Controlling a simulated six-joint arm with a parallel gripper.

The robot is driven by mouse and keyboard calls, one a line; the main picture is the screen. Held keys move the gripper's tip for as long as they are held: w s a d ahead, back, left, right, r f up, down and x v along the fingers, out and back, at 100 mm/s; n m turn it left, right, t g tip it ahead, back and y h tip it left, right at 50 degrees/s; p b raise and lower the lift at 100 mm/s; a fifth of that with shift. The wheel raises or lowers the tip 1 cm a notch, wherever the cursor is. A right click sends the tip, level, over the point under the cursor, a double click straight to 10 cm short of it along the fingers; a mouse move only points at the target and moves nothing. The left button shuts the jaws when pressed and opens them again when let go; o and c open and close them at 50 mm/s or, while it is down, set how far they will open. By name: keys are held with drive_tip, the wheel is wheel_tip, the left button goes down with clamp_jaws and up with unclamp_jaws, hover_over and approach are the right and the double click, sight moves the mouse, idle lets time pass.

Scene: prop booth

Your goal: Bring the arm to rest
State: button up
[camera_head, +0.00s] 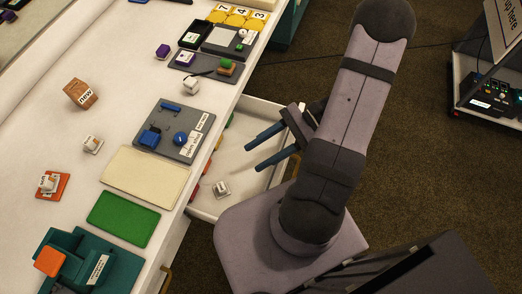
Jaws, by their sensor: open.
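My gripper (267,147) is open, with two blue fingers apart and nothing between them. It points left over the open white drawer (262,112) at the table's right edge. My arm rises upright and folded to the right of the drawer. The height of the fingers above the drawer is hard to tell. A small whitish cube (221,190) lies in the drawer below and left of the fingers. Several coloured pieces lie along the drawer's left side, partly hidden by the table edge.
The white table (40,125) holds a grey board (180,115) with blue parts, a cream mat (146,176), a green mat (124,218), a teal fixture (75,268), a wooden cube (80,94) and small blocks. A cart (490,90) stands at right. Floor between is clear.

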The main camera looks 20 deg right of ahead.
idle(0.4)
wheel_tip(320, 180, up, 17)
drive_tip(key=a+n+h+p, duration=0.1)
drive_tip(key=n+h+p, duration=1.2)
drive_tip(key=n, duration=0.5)
drive_tip(key=shift+w, duration=0.2)
drive_tip(key=shift+f, duration=0.15)
